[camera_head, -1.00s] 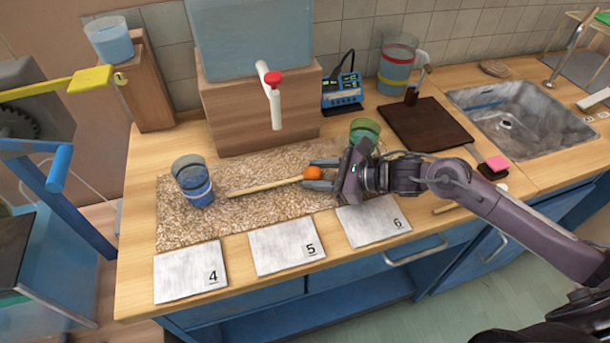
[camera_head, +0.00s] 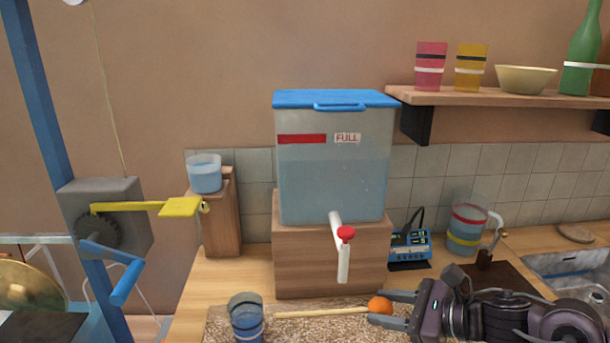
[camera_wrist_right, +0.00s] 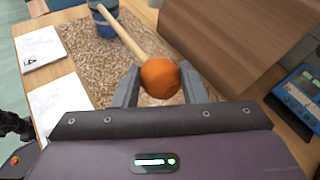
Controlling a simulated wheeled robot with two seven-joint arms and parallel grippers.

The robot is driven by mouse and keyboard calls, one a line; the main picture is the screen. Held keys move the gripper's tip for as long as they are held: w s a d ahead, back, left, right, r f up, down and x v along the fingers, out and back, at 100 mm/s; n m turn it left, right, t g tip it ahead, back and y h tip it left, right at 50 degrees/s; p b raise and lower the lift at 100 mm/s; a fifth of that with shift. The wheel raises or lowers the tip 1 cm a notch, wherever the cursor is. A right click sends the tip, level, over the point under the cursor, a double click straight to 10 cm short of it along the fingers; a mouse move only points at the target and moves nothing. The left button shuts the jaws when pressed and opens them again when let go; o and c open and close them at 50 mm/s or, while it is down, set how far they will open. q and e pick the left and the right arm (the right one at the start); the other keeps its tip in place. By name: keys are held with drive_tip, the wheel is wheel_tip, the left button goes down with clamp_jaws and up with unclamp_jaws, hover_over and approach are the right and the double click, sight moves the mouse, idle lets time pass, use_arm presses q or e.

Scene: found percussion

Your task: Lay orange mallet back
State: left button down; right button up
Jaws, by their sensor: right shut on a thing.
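The orange mallet has a round orange head (camera_head: 380,305) and a pale wooden stick (camera_head: 322,312) that points left toward a blue-banded glass (camera_head: 247,318). My right gripper (camera_head: 393,309) is shut on the mallet at its head. In the right wrist view the orange head (camera_wrist_right: 160,77) sits between the two grey fingers, and the stick (camera_wrist_right: 122,35) runs away over the speckled mat (camera_wrist_right: 82,45). I cannot tell whether the stick touches the mat. My left gripper is not in view.
A wooden block (camera_head: 330,262) bears a water tank (camera_head: 333,165) with a red-handled tap (camera_head: 343,245) behind the mallet. A blue electronic device (camera_head: 409,246) and a banded pitcher (camera_head: 467,228) stand to the right. White cards (camera_wrist_right: 40,48) lie along the mat's edge.

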drive_tip(key=s+f, duration=0.1)
drive_tip(key=s, duration=0.1)
drive_tip(key=s+d+f+p, duration=0.1)
drive_tip(key=s, duration=0.2)
drive_tip(key=s+d+f, duration=0.1)
drive_tip(key=s, duration=0.2)
drive_tip(key=shift+d+f, duration=0.25)
drive_tip(key=shift+a+f+m+t+h, duration=0.1)
drive_tip(key=shift+a+m+t+h, duration=0.15)
drive_tip(key=shift+m+t+h, duration=0.75)
drive_tip(key=shift+d+m+t+h, duration=0.1)
drive_tip(key=shift+m+t+h, duration=0.45)
drive_tip(key=shift+m, duration=0.35)
drive_tip(key=shift+s+d+m+t+h, duration=0.15)
drive_tip(key=shift+m+t+h, duration=0.1)
drive_tip(key=shift+m+h, duration=0.3)
